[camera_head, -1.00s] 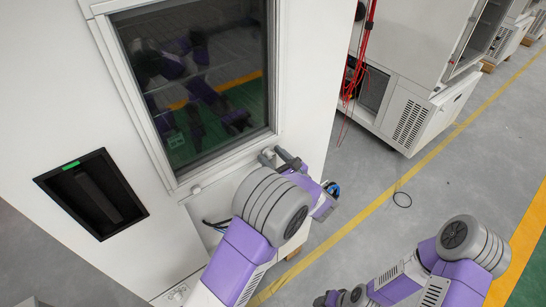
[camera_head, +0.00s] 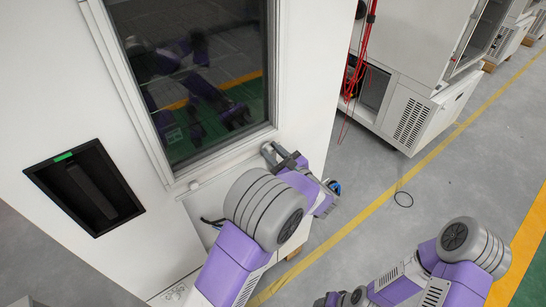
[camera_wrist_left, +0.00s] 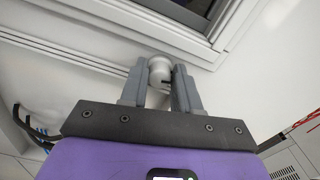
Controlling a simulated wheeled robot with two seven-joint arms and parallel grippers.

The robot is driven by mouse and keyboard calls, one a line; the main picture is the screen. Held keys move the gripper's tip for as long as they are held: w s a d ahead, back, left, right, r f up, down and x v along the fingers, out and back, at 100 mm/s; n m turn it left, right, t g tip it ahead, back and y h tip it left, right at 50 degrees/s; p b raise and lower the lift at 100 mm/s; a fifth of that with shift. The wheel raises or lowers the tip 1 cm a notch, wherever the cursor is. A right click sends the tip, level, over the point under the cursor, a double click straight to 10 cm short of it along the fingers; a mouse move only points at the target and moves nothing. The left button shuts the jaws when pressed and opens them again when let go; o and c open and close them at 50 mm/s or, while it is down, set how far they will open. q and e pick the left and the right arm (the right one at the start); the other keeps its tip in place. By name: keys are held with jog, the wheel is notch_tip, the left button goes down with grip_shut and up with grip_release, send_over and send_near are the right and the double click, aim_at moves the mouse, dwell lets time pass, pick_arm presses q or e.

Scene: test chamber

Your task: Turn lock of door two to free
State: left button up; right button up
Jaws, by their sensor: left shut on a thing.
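A white door panel (camera_head: 235,195) with a dark window (camera_head: 195,80) fills the left of the head view. In the left wrist view a small round light-grey lock knob (camera_wrist_left: 160,70) sits on the white surface below the window frame. My left gripper (camera_wrist_left: 160,88) has one grey finger on each side of the knob and is shut on it. In the head view my left gripper (camera_head: 280,157) is at the window's lower right corner, and the knob cannot be made out between its fingers. My right arm shows at the lower right, but its gripper does not.
A black recessed handle (camera_head: 85,187) with a green mark is in the panel at left. A white cabinet (camera_head: 415,110) with hanging red cables (camera_head: 358,60) stands behind at right.

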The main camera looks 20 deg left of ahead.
pick_arm(q)
jog(key=n+b, duration=0.4)
jog(key=b, duration=0.2)
jog(key=n+b, duration=0.9)
jog(key=b, duration=0.2)
jog(key=shift+s+f+b, duration=0.15)
jog(key=shift+f+b, duration=0.2)
jog(key=shift+f, duration=0.05)
jog(key=shift+r+n+b, duration=0.2)
jog(key=shift+n+b, duration=1.2)
jog(key=shift+b, duration=0.1)
jog(key=o, duration=1)
jog(key=shift+o, duration=0.2)
jog(key=v, duration=0.7)
jog(key=shift+s+d+p, duration=0.15)
jog(key=shift+d+p, duration=0.05)
jog(key=shift+p, duration=0.2)
